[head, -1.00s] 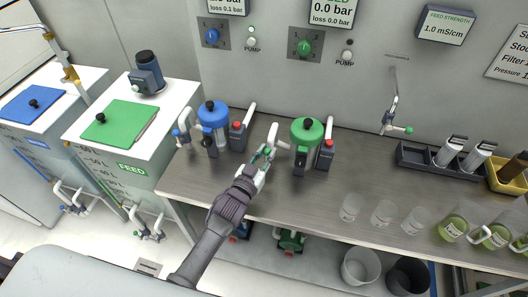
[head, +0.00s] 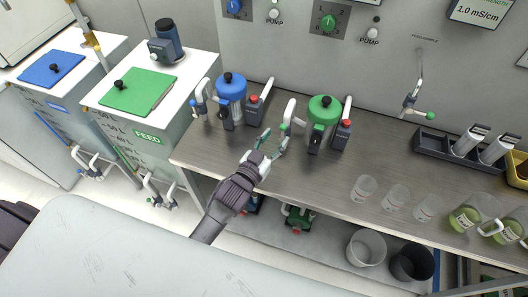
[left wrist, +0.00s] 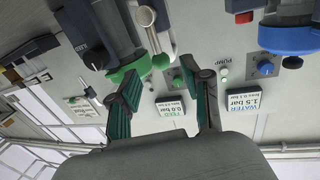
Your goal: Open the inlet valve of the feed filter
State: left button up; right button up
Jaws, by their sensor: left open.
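The feed filter (head: 322,115), with a green cap and dark body, stands on the bench right of my left gripper. Its white inlet pipe (head: 290,108) rises on its left side, with a small green valve part (head: 284,127) low on it. My left gripper (head: 273,143) is open and empty, just in front and left of this pipe, with no clear contact. In the left wrist view the picture is upside down. The open fingers (left wrist: 165,100) frame the wall beyond, and the filter's green cap (left wrist: 128,70) shows at upper left. My right gripper is not in view.
A blue-capped filter (head: 231,88) stands to the left, with a red-topped dark unit (head: 253,104) between the filters. Clear cups (head: 363,188) stand to the right. The bench front (head: 320,180) is bare. A green-lidded feed tank (head: 138,92) is at left.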

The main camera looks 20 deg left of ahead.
pick_arm(q)
jog(key=v, duration=0.7)
jog(key=shift+s, duration=0.25)
